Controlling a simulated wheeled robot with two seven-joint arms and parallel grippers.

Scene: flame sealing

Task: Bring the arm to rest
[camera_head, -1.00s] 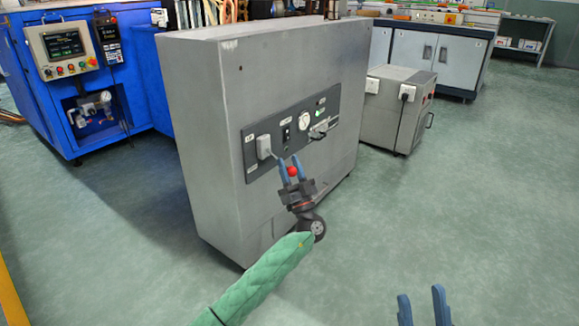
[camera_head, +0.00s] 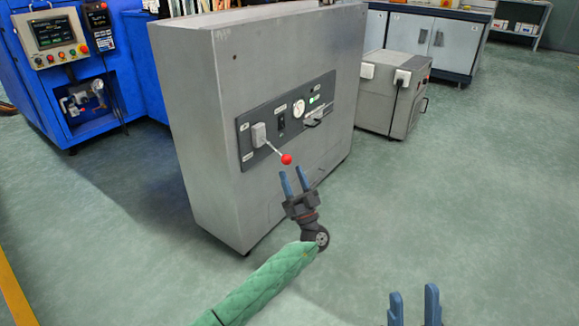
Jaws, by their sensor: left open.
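My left arm, in a green quilted sleeve, reaches in from the bottom. My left gripper (camera_head: 294,172) is open and empty, its two blue fingers pointing up at the grey cabinet (camera_head: 205,130). Just beyond its fingertips is the red ball (camera_head: 286,159) of a lever on the cabinet's dark control panel (camera_head: 288,120). The ball looks clear of the fingers. The lever slants down to the right from its grey base (camera_head: 259,134). My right gripper (camera_head: 413,294) shows at the bottom edge with its blue fingers apart and nothing between them; the rest of it is out of view.
A blue machine (camera_head: 60,95) with a screen and buttons stands at the left. A smaller grey unit (camera_head: 392,95) with a cable stands right of the cabinet, and grey cupboards (camera_head: 420,42) are behind it. The green floor (camera_head: 470,200) at the right is clear.

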